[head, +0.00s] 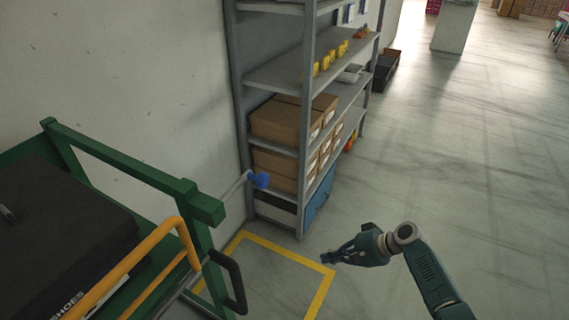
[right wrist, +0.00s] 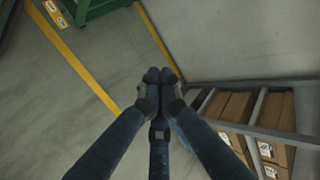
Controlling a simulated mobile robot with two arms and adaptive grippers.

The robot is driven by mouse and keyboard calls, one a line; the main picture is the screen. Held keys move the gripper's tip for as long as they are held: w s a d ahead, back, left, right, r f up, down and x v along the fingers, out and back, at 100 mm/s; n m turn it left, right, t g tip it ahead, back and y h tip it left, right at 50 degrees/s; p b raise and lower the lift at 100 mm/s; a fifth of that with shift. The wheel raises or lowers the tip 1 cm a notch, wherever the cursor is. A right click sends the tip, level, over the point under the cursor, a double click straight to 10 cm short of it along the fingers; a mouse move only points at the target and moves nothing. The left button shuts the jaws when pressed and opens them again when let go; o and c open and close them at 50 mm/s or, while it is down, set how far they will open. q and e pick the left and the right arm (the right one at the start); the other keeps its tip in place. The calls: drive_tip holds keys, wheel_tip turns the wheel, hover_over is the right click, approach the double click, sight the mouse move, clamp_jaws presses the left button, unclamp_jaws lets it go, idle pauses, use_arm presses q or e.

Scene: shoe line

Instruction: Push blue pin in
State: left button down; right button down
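The blue pin (head: 259,180) has a blue knob on the end of a thin metal rod. The rod sticks out from the green frame (head: 207,207) toward the shelf in the head view. My right gripper (head: 328,258) is to the right of the knob and lower in the picture, apart from it. In the right wrist view my right gripper (right wrist: 160,75) has its fingertips together with nothing seen between them. I cannot make out the pin in that view. My left gripper is not in view.
A grey shelf (head: 308,110) with cardboard boxes (head: 275,121) stands behind the pin. The green frame carries a black case (head: 80,215), a yellow rail (head: 140,262) and a black handle (head: 237,285). Yellow floor tape (head: 285,252) runs below. Open floor lies right.

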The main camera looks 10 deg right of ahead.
drive_tip(key=w+a+r+n+y, duration=0.1)
drive_tip(key=w+r+y, duration=0.1)
drive_tip(key=r, duration=0.8)
drive_tip(key=w+a+r+n+y, duration=0.1)
drive_tip(key=w+r+y, duration=0.1)
drive_tip(key=r, duration=0.9)
drive_tip(key=s+r+n+g+y, duration=0.2)
drive_tip(key=s+r+n, duration=0.15)
drive_tip(key=r, duration=0.85)
drive_tip(key=s+r+n+g+y, duration=0.2)
drive_tip(key=s+r+n, duration=0.15)
drive_tip(key=r, duration=0.95)
drive_tip(key=s+a+f+p, duration=0.1)
drive_tip(key=a+p, duration=0.2)
drive_tip(key=a, duration=0.3)
drive_tip(key=s+a+f+p, duration=0.1)
drive_tip(key=s+a+p, duration=0.1)
drive_tip(key=a, duration=0.5)
drive_tip(key=shift+s+g+y+p, duration=0.25)
drive_tip(key=shift+g+y+p, duration=0.05)
drive_tip(key=shift+p, duration=0.6)
drive_tip(key=shift+f, duration=0.15)
